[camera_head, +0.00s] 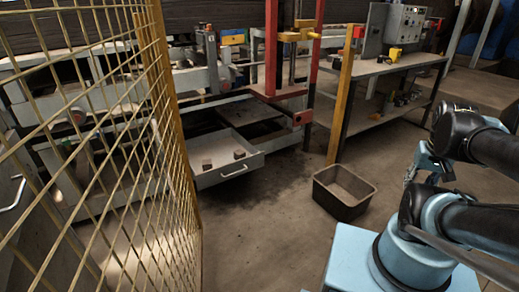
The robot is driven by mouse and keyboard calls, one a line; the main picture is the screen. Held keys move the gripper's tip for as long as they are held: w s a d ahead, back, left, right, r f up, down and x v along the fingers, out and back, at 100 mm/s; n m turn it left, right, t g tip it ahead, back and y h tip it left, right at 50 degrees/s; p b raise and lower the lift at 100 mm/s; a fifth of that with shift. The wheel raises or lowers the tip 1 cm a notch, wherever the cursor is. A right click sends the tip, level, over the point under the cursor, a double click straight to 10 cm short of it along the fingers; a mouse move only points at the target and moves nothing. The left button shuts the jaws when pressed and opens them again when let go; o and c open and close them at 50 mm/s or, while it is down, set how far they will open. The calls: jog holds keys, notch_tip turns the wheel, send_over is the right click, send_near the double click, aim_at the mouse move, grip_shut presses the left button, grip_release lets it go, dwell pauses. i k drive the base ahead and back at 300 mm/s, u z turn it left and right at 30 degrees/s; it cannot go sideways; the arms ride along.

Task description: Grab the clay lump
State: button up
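Two small brown lumps lie in an open, light grey drawer (214,181) left of centre. One lump (207,164) is near the drawer's left side and the other lump (239,154) is further right. They look like clay, but they are too small to tell for sure. My arm is folded at the right edge. What seems to be my gripper (412,177) is beside my blue arm link, well to the right of the drawer and apart from it. Its fingers are partly hidden and too small to read.
A dark open bin (343,192) stands on the floor between my base and the drawer. A yellow mesh fence (100,150) runs along the left. A yellow post (341,95) and a workbench (380,66) stand behind the bin. The middle floor is clear.

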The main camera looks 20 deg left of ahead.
aim_at(238, 154)
jog(key=u, duration=0.3)
jog(key=i, duration=1.35)
jog(key=u, duration=0.5)
